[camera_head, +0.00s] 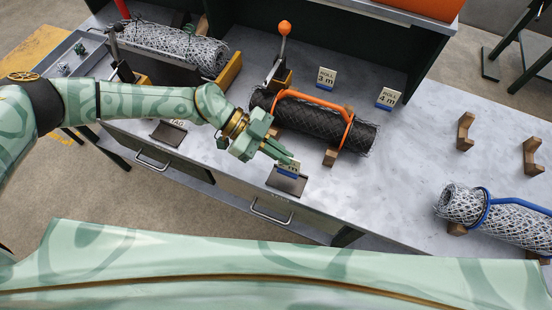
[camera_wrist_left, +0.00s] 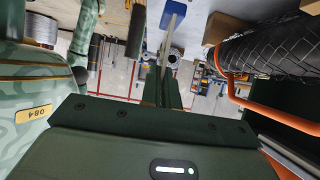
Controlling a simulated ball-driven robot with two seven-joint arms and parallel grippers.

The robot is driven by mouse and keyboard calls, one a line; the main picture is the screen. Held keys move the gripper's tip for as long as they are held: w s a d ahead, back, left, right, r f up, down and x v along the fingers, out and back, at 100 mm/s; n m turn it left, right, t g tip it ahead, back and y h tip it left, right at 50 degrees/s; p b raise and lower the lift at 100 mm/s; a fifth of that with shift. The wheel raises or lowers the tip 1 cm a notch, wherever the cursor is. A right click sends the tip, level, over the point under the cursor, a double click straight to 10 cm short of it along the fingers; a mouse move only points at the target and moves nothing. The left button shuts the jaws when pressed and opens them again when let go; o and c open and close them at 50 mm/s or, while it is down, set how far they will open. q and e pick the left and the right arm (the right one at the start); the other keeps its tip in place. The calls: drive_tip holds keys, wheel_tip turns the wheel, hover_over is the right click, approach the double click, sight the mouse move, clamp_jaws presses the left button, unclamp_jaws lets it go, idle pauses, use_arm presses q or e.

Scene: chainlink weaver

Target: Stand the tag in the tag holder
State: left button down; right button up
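The tag (camera_head: 289,170), a small pale plate with a blue edge, is at the fingertips of my left gripper (camera_head: 285,157). The fingers hide part of it. In the left wrist view the fingers (camera_wrist_left: 158,85) are close together, with the blue of the tag (camera_wrist_left: 153,40) just beyond their tips. The tag holder (camera_head: 284,186) is a dark, flat piece at the bench's front edge, directly below the tag in the picture. I cannot tell whether the tag touches it. My right gripper is not in view.
A black mesh roll (camera_head: 310,124) with an orange handle lies behind the gripper. Tags reading 3 m (camera_head: 326,77) and 4 m (camera_head: 388,97) stand further back. Another dark holder (camera_head: 167,133) is at left. A mesh roll with a blue handle (camera_head: 505,218) lies at right.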

sight(280, 167)
use_arm(q)
wheel_tip(280, 167, down, 2)
drive_tip(key=shift+a+f, duration=0.1)
wheel_tip(280, 167, down, 3)
drive_tip(key=shift+f+b, duration=0.15)
drive_tip(key=shift+b, duration=0.7)
drive_tip(key=c, duration=1.6)
unclamp_jaws()
drive_tip(key=shift+c, duration=0.2)
